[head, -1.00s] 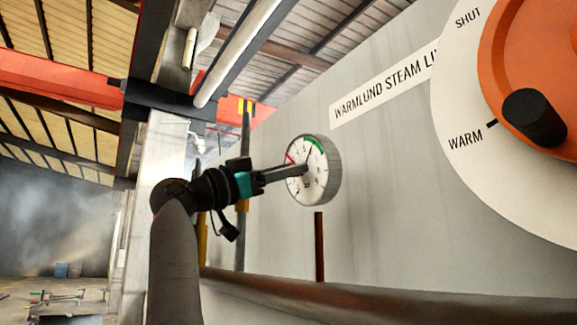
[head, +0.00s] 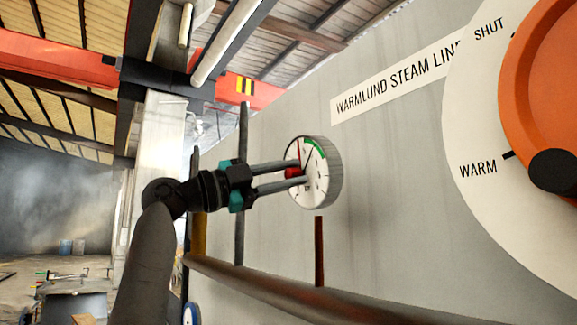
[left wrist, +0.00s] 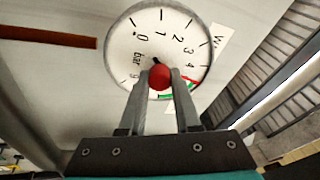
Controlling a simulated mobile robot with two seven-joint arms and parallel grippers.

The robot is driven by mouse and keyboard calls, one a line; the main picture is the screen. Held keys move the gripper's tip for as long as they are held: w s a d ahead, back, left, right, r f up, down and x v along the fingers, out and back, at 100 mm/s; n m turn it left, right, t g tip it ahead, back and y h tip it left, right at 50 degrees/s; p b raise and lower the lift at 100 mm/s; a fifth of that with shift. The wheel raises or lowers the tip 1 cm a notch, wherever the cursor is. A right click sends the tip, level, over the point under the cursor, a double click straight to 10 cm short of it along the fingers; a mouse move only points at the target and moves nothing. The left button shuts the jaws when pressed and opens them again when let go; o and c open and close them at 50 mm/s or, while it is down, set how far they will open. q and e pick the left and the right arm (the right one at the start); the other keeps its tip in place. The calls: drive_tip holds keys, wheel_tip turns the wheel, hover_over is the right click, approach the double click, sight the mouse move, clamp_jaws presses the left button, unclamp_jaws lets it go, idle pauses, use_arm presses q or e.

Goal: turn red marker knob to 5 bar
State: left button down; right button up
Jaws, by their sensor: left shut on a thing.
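The round white pressure gauge (head: 322,182) is on the grey wall, with a green arc at its upper right. My left gripper (head: 299,171) is shut on the red knob (head: 291,172) at the gauge's centre. The thin red marker stands nearly upright in the head view, just left of the green arc; the black needle leans right of it. In the left wrist view the red knob (left wrist: 160,77) sits between the fingertips (left wrist: 159,80), and the dial (left wrist: 125,45) shows 0 to 4 and "bar". My right gripper is out of view.
A large orange wheel (head: 545,95) with a black handle is at the right on a white plate marked SHUT and WARM. A brown pipe (head: 270,290) runs below the gauge. The wall between gauge and wheel is clear.

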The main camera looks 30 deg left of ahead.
use_arm(q)
drive_tip(key=shift+m, duration=0.6)
drive_tip(key=shift+f+p, duration=0.1)
drive_tip(key=shift+p, duration=0.2)
drive_tip(key=c, duration=0.6)
unclamp_jaws()
drive_tip(key=b+v, duration=0.5)
drive_tip(key=v, duration=1)
drive_tip(key=shift+s+r, duration=0.2)
drive_tip(key=shift+r, duration=0.05)
drive_tip(key=shift+a, duration=0.1)
